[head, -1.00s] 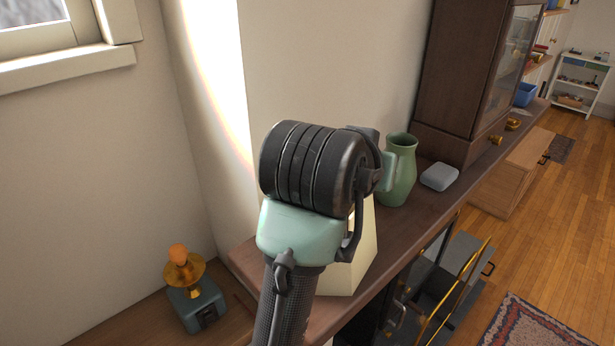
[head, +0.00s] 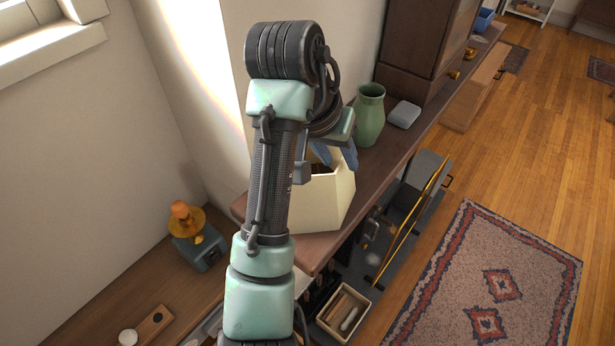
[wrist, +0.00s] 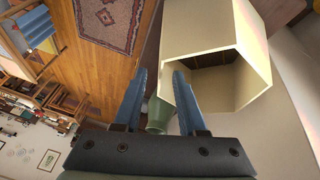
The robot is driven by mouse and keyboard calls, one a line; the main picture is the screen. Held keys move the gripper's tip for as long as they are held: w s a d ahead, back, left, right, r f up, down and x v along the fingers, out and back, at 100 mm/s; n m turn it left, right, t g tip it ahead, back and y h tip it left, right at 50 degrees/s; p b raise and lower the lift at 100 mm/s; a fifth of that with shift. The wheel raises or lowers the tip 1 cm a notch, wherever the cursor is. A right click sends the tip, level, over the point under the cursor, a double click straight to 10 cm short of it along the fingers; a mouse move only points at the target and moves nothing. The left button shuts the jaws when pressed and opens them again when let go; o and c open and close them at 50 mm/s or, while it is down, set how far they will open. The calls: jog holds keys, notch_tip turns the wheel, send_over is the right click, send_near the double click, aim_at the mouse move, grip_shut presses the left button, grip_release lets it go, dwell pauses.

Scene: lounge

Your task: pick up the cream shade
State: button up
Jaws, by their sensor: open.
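The cream shade (head: 322,206) stands on the dark wooden mantel shelf, partly hidden behind my arm in the head view. It is a faceted, hollow shade with an open top. In the wrist view the shade (wrist: 211,34) fills the upper right, its open end facing the camera. My gripper (head: 335,155) is at the shade's top rim, fingers pointing down. In the wrist view my gripper (wrist: 160,72) has its two blue fingers apart, with the near rim of the shade between or close to them. I cannot tell whether they touch it.
A green vase (head: 369,115) and a pale grey box (head: 404,114) stand farther along the shelf (head: 385,160). A dark cabinet (head: 420,45) rises behind them. An orange lamp-like object (head: 187,218) on a grey-blue base sits lower left. A patterned rug (head: 500,265) lies on the floor.

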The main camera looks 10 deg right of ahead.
aim_at(347, 171)
jog(key=p+x, duration=0.1)
jog(key=x, duration=0.1)
jog(key=p+x, duration=0.1)
jog(key=x, duration=0.2)
jog(key=p+x, duration=0.1)
jog(key=x, duration=0.1)
jog(key=shift+w+d, duration=0.15)
jog(key=shift+w, duration=0.2)
grip_shut()
dwell(1.1)
